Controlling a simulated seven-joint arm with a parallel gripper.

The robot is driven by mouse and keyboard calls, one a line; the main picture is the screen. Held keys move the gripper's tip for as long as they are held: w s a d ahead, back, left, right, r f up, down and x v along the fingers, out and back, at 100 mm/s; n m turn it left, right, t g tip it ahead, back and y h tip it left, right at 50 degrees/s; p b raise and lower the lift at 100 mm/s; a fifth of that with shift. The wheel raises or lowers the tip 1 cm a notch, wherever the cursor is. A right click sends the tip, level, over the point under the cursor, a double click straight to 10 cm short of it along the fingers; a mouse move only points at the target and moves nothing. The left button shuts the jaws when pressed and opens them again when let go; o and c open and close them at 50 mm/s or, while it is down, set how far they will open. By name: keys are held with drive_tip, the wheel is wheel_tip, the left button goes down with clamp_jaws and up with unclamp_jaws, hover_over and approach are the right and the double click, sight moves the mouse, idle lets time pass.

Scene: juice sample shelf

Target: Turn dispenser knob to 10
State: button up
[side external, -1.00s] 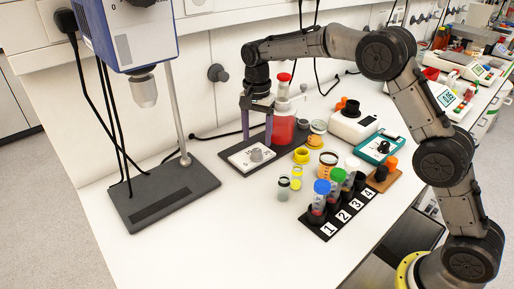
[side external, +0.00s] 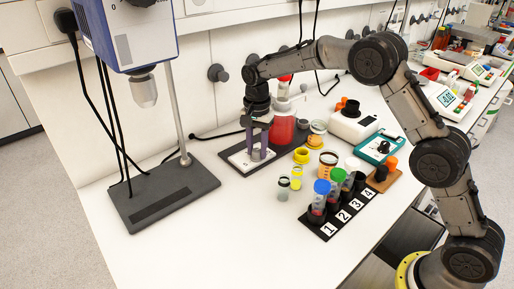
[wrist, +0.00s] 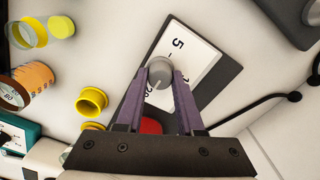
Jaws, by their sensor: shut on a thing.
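The dispenser knob (wrist: 159,72) is a round grey knob on a white dial plate (wrist: 190,42) with black numbers; a 5 is readable and another number is partly covered. The plate lies on the dark dispenser base (wrist: 222,75), with a red container (side external: 283,130) behind it in the side view. My gripper (wrist: 168,78) points down at the knob, its purple fingers shut on the knob's two sides. In the side view my gripper (side external: 258,152) stands over the plate and hides most of the knob. The knob's exact setting cannot be read.
A rack (side external: 328,225) with several capped tubes, numbered 1 to 4, stands to the right. Yellow rings (side external: 302,155) and jars are beside the dispenser. A stand with a dark base (side external: 163,192) is at left. The front table is clear.

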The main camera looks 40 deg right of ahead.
clamp_jaws()
drive_tip(key=shift+n, duration=0.3)
drive_tip(key=n, duration=1.2)
drive_tip(key=shift+a+n, duration=0.1)
drive_tip(key=shift+n, duration=0.2)
drive_tip(key=shift+w+r+n, duration=0.1)
drive_tip(key=shift+n, duration=2.1)
